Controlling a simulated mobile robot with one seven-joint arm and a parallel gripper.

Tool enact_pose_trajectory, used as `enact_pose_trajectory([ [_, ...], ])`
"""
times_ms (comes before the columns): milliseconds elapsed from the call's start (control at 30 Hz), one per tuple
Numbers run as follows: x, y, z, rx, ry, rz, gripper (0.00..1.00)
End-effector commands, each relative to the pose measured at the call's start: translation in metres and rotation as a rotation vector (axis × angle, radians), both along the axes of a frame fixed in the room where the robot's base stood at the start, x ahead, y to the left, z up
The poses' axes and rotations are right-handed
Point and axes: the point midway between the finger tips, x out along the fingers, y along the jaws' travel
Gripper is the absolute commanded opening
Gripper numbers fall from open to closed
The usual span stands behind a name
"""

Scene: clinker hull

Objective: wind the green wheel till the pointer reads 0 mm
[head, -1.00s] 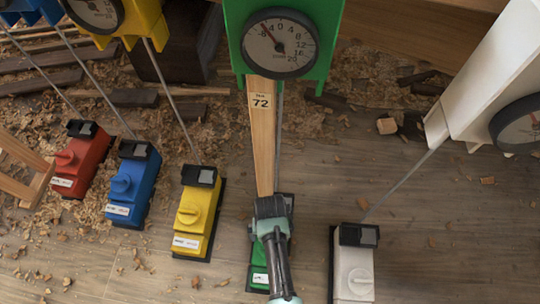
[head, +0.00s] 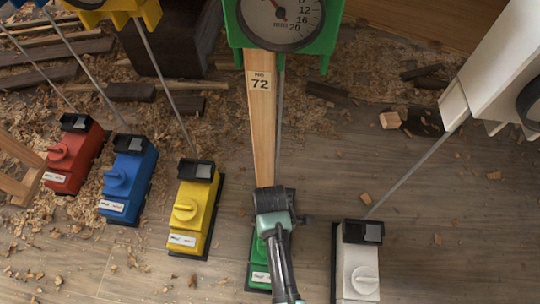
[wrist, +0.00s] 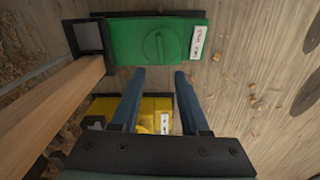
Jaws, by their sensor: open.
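The green box (wrist: 120,40) lies on the floor. Its green wheel (wrist: 158,44), a round knob with a raised grip bar, is in plain view in the wrist view. My gripper (wrist: 160,74) is open and empty, its two blue fingers pointing at the box's near edge, short of the wheel. In the head view my gripper and arm cover much of the green box (head: 258,278), hiding its wheel. The green-framed dial (head: 276,22), marked mm, is cut off by the top edge. Its red pointer slants up-left; the reading at its tip is out of frame.
A yellow box (head: 192,212), blue box (head: 125,182) and red box (head: 72,158) stand left, a white box (head: 358,270) right. Shavings and wood scraps litter the floor.

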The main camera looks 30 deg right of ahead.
Motion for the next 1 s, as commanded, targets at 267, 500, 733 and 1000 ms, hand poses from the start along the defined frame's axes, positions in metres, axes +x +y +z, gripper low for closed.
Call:
enact_pose_trajectory([
  [267, -0.001, 0.001, -0.003, 0.002, 0.0, 0.238, 0.45],
  [500, -0.001, 0.001, -0.037, 0.003, 0.002, 0.243, 0.45],
  [733, -0.001, 0.001, -0.082, 0.003, 0.001, 0.241, 0.45],
  [1000, 0.0, 0.001, -0.119, 0.002, 0.0, 0.241, 0.45],
])
